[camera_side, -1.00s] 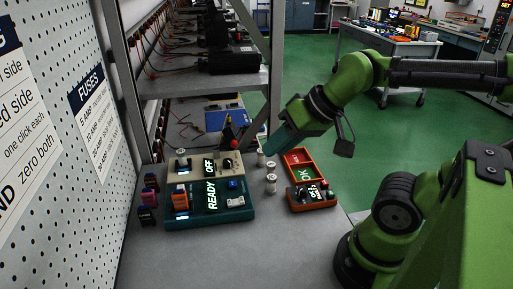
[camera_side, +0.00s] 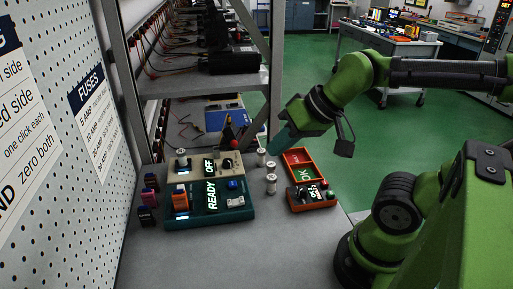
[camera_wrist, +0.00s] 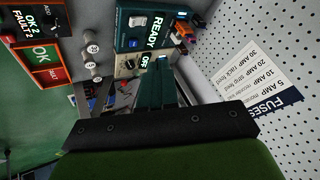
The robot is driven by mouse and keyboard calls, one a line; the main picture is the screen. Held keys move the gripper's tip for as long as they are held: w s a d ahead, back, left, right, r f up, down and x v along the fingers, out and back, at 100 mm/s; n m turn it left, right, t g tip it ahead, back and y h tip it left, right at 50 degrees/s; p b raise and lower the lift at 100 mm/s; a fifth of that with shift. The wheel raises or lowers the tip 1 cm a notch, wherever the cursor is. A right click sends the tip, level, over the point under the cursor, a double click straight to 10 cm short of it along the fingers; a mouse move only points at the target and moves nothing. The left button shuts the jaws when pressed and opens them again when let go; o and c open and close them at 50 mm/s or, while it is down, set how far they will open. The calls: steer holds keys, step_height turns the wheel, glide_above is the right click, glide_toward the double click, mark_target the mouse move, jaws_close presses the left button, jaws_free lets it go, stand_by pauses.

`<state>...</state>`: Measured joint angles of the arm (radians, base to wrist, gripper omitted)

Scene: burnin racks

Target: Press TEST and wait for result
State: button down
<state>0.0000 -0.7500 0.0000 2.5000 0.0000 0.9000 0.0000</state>
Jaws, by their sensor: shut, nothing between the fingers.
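The teal tester (camera_side: 222,217) stands on the bench and its display (camera_side: 211,195) reads READY. The tester also shows at the top of the wrist view (camera_wrist: 123,30). No TEST label is readable on it. My gripper (camera_side: 275,146) is shut and empty, above the bench to the right of and behind the tester, not touching it. In the wrist view its teal fingers (camera_wrist: 158,88) are together, covering part of the bench units.
Behind the tester is a beige unit (camera_side: 195,157) reading OFF, with a black knob (camera_side: 227,163). Several white-topped cylinders (camera_side: 271,178) stand to the right. The front bench is clear.

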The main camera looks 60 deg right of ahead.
stand_by(0.8)
steer(key=m+t+y, duration=0.1)
steer(key=m+y, duration=0.1)
steer(key=m, duration=1.6)
glide_above(236, 183)
step_height(236, 183, down, 9)
steer(key=shift+a, duration=0.1)
steer(key=shift+f, duration=4.4)
steer(key=shift+f, duration=0.1)
steer(key=shift+f, duration=0.3)
